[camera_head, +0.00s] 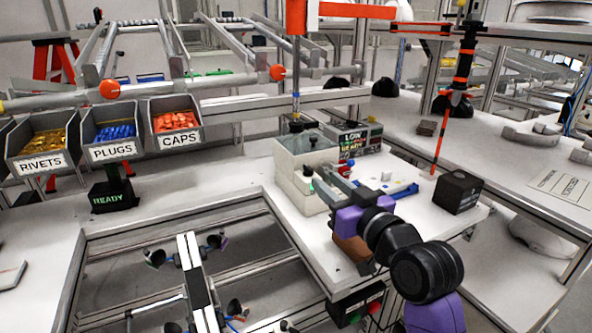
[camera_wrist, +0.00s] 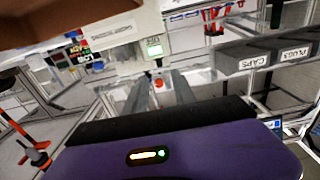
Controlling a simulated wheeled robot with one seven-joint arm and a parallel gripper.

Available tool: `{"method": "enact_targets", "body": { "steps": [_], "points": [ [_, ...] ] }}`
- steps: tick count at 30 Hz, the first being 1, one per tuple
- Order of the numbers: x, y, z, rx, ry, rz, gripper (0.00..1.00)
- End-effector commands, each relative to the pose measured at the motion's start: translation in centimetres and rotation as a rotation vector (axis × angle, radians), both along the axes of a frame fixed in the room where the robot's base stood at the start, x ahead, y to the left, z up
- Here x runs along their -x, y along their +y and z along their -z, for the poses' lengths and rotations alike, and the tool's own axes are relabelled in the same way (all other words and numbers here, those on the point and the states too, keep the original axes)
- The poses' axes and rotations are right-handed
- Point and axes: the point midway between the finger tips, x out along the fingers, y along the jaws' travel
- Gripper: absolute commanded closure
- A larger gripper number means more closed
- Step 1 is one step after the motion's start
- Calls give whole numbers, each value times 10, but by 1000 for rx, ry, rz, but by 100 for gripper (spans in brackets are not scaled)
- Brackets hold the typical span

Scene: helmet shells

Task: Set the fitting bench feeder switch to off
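A pale beige box (camera_head: 306,160) with a grey top stands on the white bench, left of a dark sign reading LOW (camera_head: 356,139). Contact cannot be told.
Bins of rivets (camera_head: 42,143), plugs (camera_head: 115,133) and caps (camera_head: 175,122) stand at the left above a READY display (camera_head: 112,198). An orange-banded post (camera_head: 462,75) rises behind.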

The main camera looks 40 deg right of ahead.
Motion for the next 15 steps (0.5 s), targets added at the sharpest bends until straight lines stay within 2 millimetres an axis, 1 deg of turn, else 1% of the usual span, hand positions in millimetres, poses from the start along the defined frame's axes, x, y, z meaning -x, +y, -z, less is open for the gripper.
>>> {"method": "enact_targets", "body": {
  "steps": [5,15],
  "points": [
    [-11,-2,2,4,15,-4,68],
    [-59,-16,2,5,14,-3,68]
  ]
}}
